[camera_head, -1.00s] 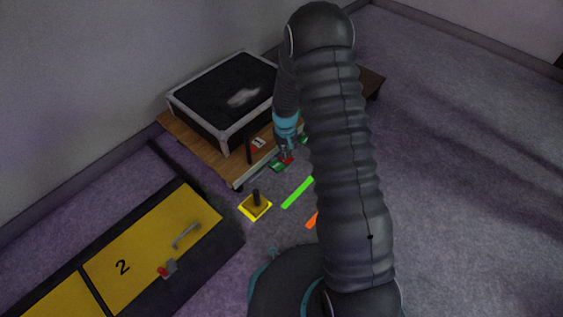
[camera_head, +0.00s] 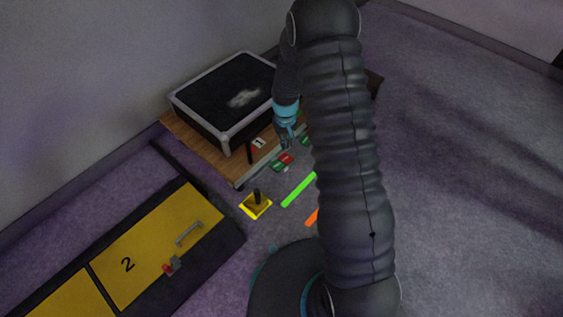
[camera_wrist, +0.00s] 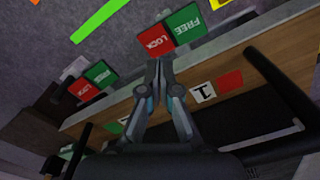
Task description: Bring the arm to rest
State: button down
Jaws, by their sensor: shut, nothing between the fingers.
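My gripper (camera_head: 286,138) hangs at the end of my arm, over the front edge of the wooden board in the head view. In the wrist view my gripper (camera_wrist: 158,68) is shut and empty, its fingertips together just in front of a red and green LOCK/FREE plate (camera_wrist: 176,33). I cannot tell whether the fingertips touch the plate. The same plate (camera_head: 283,161) shows below my gripper in the head view. My upper arm covers the middle of that view and hides part of the board.
A black case with a silver rim (camera_head: 178,98) sits on the wooden board (camera_head: 190,137). A yellow square with a black post (camera_head: 256,204), a green strip (camera_head: 298,190) and an orange strip (camera_head: 312,217) lie nearby. A yellow cabinet marked 2 (camera_head: 150,255) stands lower left. Floor at right is clear.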

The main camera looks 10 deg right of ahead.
dwell(0.3)
jog(key=s+r+t+p, duration=0.2)
jog(key=s+r, duration=0.8)
jog(key=r, duration=0.4)
jog(key=s+r+t+p, duration=0.1)
jog(key=s+r+p, duration=0.1)
jog(key=s+r, duration=0.8)
jog(key=s+r+m+t+p, duration=0.1)
jog(key=s+r+t+p, duration=0.1)
jog(key=s+r, duration=0.8)
notch_tip(320, 180, up, 10)
jog(key=shift+s+f+t+p, duration=0.2)
jog(key=shift+s+t+p, duration=0.1)
